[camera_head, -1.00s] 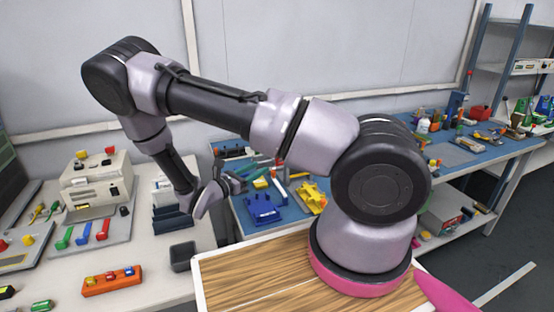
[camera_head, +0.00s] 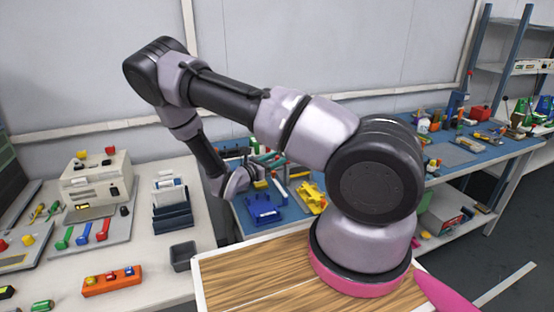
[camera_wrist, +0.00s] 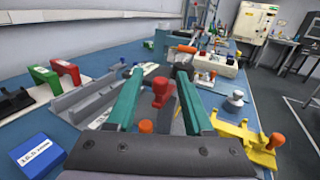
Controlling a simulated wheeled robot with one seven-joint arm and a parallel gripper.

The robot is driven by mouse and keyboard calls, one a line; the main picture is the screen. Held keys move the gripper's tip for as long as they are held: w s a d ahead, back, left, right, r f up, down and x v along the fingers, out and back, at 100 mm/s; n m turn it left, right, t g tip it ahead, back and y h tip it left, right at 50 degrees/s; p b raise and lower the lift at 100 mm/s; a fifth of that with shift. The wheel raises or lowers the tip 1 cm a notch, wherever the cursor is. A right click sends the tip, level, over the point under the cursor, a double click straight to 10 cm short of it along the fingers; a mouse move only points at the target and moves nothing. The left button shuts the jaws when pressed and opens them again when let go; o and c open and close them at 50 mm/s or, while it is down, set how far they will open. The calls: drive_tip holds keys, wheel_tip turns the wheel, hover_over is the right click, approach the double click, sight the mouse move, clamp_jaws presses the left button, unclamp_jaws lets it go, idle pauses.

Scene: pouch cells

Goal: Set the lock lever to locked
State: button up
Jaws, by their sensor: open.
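My gripper (camera_head: 238,182) hangs by the near left end of the blue bench. In the wrist view its two teal fingers (camera_wrist: 160,75) are apart, with nothing held between them. A red-knobbed handle (camera_wrist: 162,90) shows between the fingers, beyond them; whether they touch it I cannot tell. An orange knob (camera_wrist: 145,127) shows lower, between the finger bases. No label marks a lock lever, so I cannot tell which handle it is or how it is set. Green (camera_head: 65,238), blue (camera_head: 83,234) and red (camera_head: 103,229) levers stand on a panel on the white table.
A blue fixture (camera_head: 262,209) and a yellow fixture (camera_head: 311,198) sit on the blue bench. Dark upright holders (camera_head: 172,215) and a grey bin (camera_head: 182,256) stand on the white table. In the wrist view, a grey channel-shaped fixture (camera_wrist: 85,103) lies left of the fingers.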

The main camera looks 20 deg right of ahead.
clamp_jaws()
drive_tip(key=shift+s+n+t+y, duration=0.15)
drive_tip(key=shift+n+t+y, duration=0.2)
drive_tip(key=shift+t, duration=0.25)
drive_tip(key=shift+s+d+n+t+y, duration=0.3)
drive_tip(key=shift+s+n+t+y, duration=0.25)
drive_tip(key=shift+n+t+y, duration=1.3)
drive_tip(key=shift+s+d+n+t+y, duration=0.3)
drive_tip(key=shift+s+n+t+y, duration=0.25)
drive_tip(key=shift+n+t+y, duration=1.25)
drive_tip(key=shift+s+d+n+t+y, duration=0.3)
drive_tip(key=shift+s+n+t+y, duration=0.35)
drive_tip(key=shift+n+y, duration=1.3)
drive_tip(key=shift+w+m+y, duration=0.1)
drive_tip(key=shift+m+y, duration=0.35)
drive_tip(key=shift+y, duration=0.2)
